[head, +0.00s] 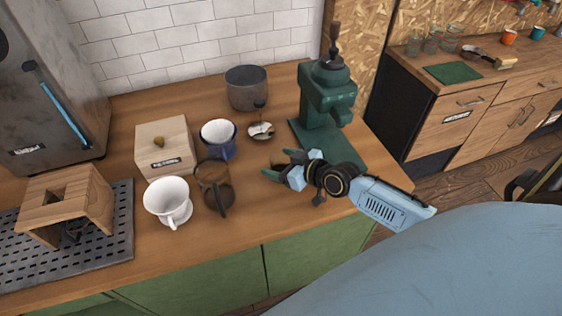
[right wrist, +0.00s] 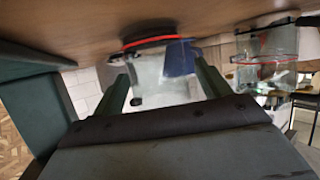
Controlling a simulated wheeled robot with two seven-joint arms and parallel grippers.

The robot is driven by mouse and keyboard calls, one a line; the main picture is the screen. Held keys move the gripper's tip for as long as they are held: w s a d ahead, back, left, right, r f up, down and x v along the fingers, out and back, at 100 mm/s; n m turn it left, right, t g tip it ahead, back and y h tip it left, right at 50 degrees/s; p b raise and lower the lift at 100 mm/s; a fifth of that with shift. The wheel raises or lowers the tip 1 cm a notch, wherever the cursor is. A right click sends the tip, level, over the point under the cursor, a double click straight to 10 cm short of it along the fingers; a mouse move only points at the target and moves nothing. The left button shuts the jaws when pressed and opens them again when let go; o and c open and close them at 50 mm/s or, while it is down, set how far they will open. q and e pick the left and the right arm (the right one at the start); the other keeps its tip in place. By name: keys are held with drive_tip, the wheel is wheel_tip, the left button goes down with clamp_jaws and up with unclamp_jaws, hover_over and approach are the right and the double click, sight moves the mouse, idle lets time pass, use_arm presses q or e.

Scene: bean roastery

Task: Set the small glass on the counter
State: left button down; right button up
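My right gripper (head: 280,164) reaches in from the right, low over the wooden counter (head: 240,240), near its right end. The right wrist view, which is upside down, shows its fingers (right wrist: 162,64) apart, with the small clear glass (right wrist: 158,88) between them. In the head view the glass hardly shows. My left gripper is not in view.
Left of my gripper stand a glass server (head: 215,190), a white dripper (head: 168,200), a blue mug (head: 218,138) and a wooden box (head: 165,148). A green grinder (head: 327,98), a small dish (head: 260,131) and a grey pot (head: 246,88) stand behind. The front counter strip is clear.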

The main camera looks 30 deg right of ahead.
drive_tip(key=shift+r, duration=0.1)
drive_tip(key=shift+s+d+r, duration=0.1)
drive_tip(key=shift+s, duration=0.15)
drive_tip(key=p+v, duration=0.1)
drive_tip(key=v, duration=1)
drive_tip(key=shift+s, duration=0.2)
drive_tip(key=shift+r, duration=0.1)
